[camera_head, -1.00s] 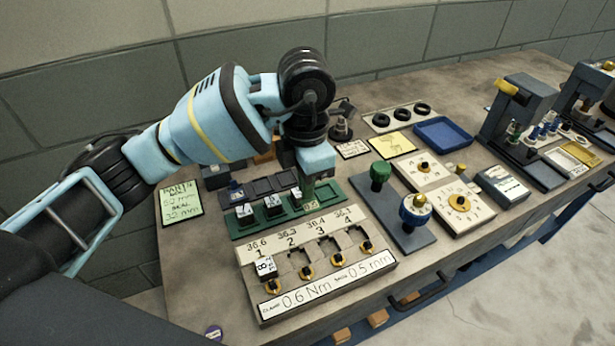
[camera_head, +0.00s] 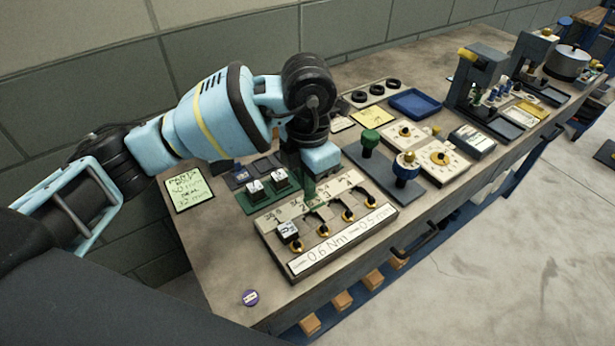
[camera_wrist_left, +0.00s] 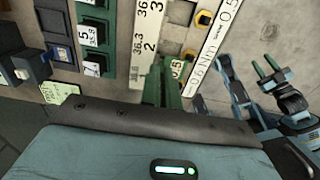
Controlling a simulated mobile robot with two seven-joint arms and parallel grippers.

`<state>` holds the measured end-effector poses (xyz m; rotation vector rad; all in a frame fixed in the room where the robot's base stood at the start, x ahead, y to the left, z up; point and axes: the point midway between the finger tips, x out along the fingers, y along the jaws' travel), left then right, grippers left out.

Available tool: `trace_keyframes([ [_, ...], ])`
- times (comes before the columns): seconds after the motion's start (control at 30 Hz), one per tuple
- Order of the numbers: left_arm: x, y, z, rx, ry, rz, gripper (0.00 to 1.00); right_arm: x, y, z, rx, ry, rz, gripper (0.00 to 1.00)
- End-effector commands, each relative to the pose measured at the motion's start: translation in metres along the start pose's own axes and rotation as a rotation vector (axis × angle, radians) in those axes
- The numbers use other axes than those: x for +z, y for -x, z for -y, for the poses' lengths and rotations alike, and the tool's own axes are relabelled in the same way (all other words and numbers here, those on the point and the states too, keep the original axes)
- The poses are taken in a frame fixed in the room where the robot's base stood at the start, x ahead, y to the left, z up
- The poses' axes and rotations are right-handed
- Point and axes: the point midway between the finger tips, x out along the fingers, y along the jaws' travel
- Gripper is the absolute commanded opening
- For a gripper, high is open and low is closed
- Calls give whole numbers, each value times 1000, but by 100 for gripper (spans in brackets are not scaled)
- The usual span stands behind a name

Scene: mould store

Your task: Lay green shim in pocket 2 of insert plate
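The insert plate (camera_head: 340,240) lies on the bench with a row of numbered pockets and black-and-yellow clamps. A white-labelled block (camera_head: 287,230) sits at pocket 1. My left gripper (camera_head: 310,190) points down over the plate's numbered edge, near pockets 2 and 3. Its green fingers (camera_wrist_left: 161,88) appear shut on the pale green shim (camera_head: 322,212), whose 0.5 label shows in the left wrist view (camera_wrist_left: 178,68). The exact pocket beneath and the gap to the plate cannot be told; the gripper hides part of this area. My right gripper (camera_wrist_left: 265,66) shows only in the wrist view, fingertips apart and empty.
A green rack (camera_head: 252,207) with labelled black blocks stands behind the plate. A grey stand with green and blue knobs (camera_head: 407,168) is close on the right. Dials, a blue tray (camera_head: 415,103) and presses lie farther along. A purple disc (camera_head: 250,298) lies near the front edge.

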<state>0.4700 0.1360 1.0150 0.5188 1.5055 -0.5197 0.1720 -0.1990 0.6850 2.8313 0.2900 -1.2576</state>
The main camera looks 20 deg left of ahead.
Motion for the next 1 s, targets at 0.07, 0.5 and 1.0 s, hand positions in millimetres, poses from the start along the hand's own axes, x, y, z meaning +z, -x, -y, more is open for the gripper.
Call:
trace_keyframes([
  [0.07, 0, 0, 0, 0, 2, 0, 0, 0, 0, -1, 1, 1, -1, 38],
  [0.5, 0, -12, 0, -3, 1, -4, 0, 11, -2, -2, 0, 4, 19, 38],
  [1.0, 0, -49, 0, -1, 1, -2, 0, 31, -10, 4, -5, -18, 50, 38],
])
